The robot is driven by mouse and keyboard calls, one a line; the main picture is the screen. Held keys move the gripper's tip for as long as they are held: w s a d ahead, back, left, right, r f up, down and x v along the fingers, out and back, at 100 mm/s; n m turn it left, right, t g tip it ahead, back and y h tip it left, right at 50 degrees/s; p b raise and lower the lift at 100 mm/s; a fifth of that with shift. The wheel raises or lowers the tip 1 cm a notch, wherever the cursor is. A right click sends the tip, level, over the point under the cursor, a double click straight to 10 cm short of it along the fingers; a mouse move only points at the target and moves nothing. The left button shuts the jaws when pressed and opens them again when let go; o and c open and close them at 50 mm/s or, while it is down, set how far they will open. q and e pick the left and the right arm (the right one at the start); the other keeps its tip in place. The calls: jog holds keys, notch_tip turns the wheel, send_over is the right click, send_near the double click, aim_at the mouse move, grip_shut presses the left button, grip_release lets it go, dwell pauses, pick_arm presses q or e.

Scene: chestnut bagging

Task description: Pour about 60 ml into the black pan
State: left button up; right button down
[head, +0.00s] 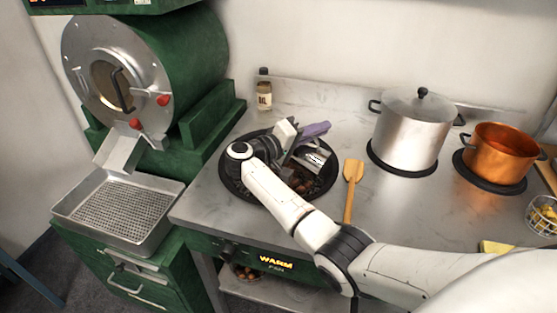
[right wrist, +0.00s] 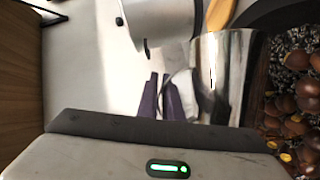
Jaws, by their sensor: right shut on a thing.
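The black pan (head: 228,178) sits at the left of the steel worktop. It holds chestnuts (right wrist: 306,100) among small dark stones, seen at the right of the right wrist view. My right gripper (head: 316,131), with purple fingers, is over the pan. It is shut on a shiny metal cup (head: 312,158), which also shows in the right wrist view (right wrist: 222,75) beside the pan's contents. The cup's inside is hidden, and I cannot tell its exact tilt or see any stream. My right arm covers the pan's front part. My left gripper is out of view.
An oil bottle (head: 264,92) stands behind the pan. A wooden spatula (head: 352,185) lies to its right, then a lidded steel pot (head: 411,130) and a copper pot (head: 498,155). A green roaster (head: 185,60) and a perforated tray (head: 125,208) are at left.

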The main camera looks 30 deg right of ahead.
jog(key=shift+w+r, duration=0.1)
jog(key=s+m+b, duration=0.1)
jog(key=s+d+f+m+b, duration=0.1)
jog(key=b, duration=0.1)
jog(key=shift+s+d+f+y, duration=0.1)
jog(key=shift+s+d+y, duration=0.05)
jog(key=shift+s+y, duration=0.2)
jog(key=shift+r+t, duration=0.2)
jog(key=shift+t, duration=0.1)
jog(key=f+b, duration=0.1)
jog(key=b, duration=0.2)
jog(key=s+m+y+b, duration=0.1)
jog(key=b, duration=0.2)
jog(key=shift+d+f, duration=0.2)
jog(key=shift+f, duration=0.2)
jog(key=shift+f+m+b, duration=0.1)
jog(key=shift+m+b, duration=0.2)
jog(key=shift+b, duration=0.15)
jog(key=p, duration=0.3)
jog(key=shift+s+d+r+m+y, duration=0.2)
jog(key=shift+s+m+y, duration=0.05)
jog(key=shift+s+m, duration=0.15)
jog(key=shift+t, duration=0.3)
